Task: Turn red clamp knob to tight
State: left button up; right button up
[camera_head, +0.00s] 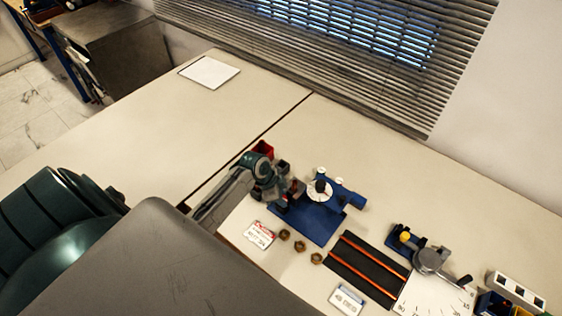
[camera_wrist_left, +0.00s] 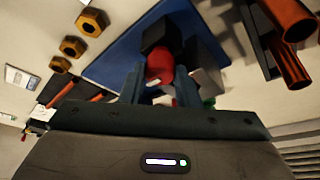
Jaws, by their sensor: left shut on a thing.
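The red clamp knob (camera_wrist_left: 160,66) shows in the left wrist view, between the two fingers of my left gripper (camera_wrist_left: 159,88). The gripper is shut on it. A black block sits just beyond the knob, above a blue base plate (camera_wrist_left: 117,58). In the head view my left gripper (camera_head: 282,202) is at the left side of the rig on the blue base plate (camera_head: 312,230), and it hides the knob there. A round white dial (camera_head: 319,191) stands on the rig. The knob's angle and any tight mark cannot be made out. My right gripper is not in view.
Several brown hex nuts (camera_head: 300,246) and a label card (camera_head: 259,235) lie in front of the base. A black mat with orange strips (camera_head: 368,266) and an angle gauge (camera_head: 432,262) stand to the right. A red bin (camera_head: 263,148) is behind my arm.

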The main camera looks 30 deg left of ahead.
pick_arm(q)
jog(key=o, duration=0.7)
jog(key=b+v, duration=0.3)
jog(key=v, duration=0.7)
jog(key=shift+s+r, duration=0.15)
jog(key=shift+r, duration=0.2)
jog(key=shift+a, duration=0.1)
